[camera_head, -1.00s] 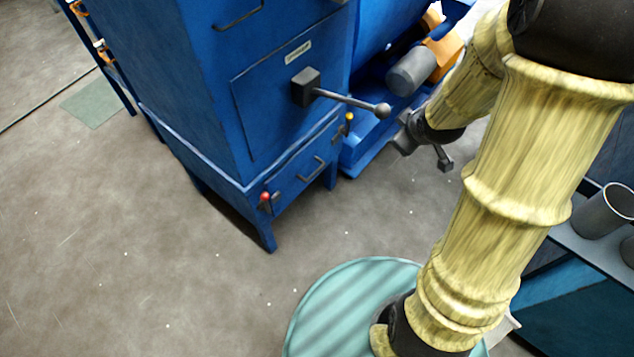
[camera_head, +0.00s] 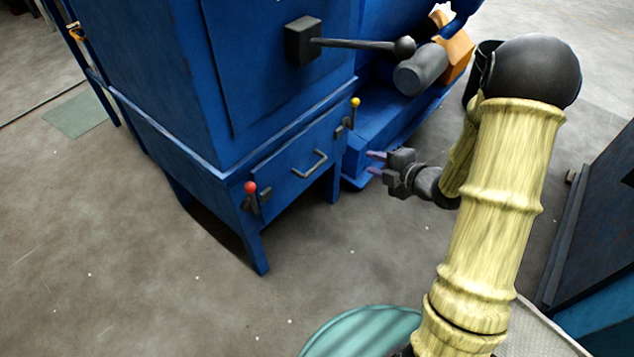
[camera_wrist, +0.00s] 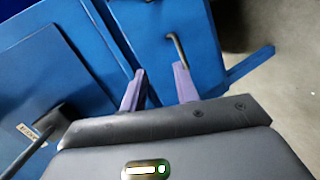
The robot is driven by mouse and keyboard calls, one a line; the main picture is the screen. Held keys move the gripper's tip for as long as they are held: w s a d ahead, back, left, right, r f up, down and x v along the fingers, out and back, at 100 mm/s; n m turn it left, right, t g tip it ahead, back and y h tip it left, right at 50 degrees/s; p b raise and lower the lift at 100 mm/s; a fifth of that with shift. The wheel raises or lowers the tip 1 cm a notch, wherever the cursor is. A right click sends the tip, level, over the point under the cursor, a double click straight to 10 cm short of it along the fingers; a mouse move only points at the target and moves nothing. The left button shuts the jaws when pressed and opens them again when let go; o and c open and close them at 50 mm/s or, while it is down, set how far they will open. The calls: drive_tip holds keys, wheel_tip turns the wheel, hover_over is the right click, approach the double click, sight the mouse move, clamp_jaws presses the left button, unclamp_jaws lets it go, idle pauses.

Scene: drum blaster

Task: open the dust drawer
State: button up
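The dust drawer (camera_head: 290,172) is a blue front panel low on the blue cabinet, with a dark bar handle (camera_head: 310,164) at its middle. It looks shut. A red-knobbed latch (camera_head: 252,194) sits at its left end and a yellow-knobbed latch (camera_head: 350,116) at its right end. My gripper (camera_head: 376,162) is to the right of the drawer, apart from it, with its fingers toward the cabinet. In the wrist view my gripper's two purple fingers (camera_wrist: 158,88) are spread and empty. The handle (camera_wrist: 177,50) shows beyond the right finger.
Above the drawer is a large blue door with a long dark lever (camera_head: 360,43) that sticks out to the right. A grey cylinder (camera_head: 420,70) and blue machine base stand at the right of the cabinet. A green round platform (camera_head: 360,330) is at the bottom. The floor before the drawer is clear.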

sight(317, 164)
wheel_tip(317, 164, down, 8)
drive_tip(key=s+a+n+y+b, duration=0.1)
drive_tip(key=n+y+b, duration=0.2)
drive_tip(key=b, duration=0.2)
drive_tip(key=shift+s+a+r+n+y+b, duration=0.25)
drive_tip(key=shift+s+n+y+b, duration=0.05)
drive_tip(key=shift+n+b, duration=0.1)
drive_tip(key=b+x, duration=0.6)
drive_tip(key=x, duration=1.1)
drive_tip(key=shift+a+f, duration=0.15)
drive_tip(key=shift+a, duration=0.15)
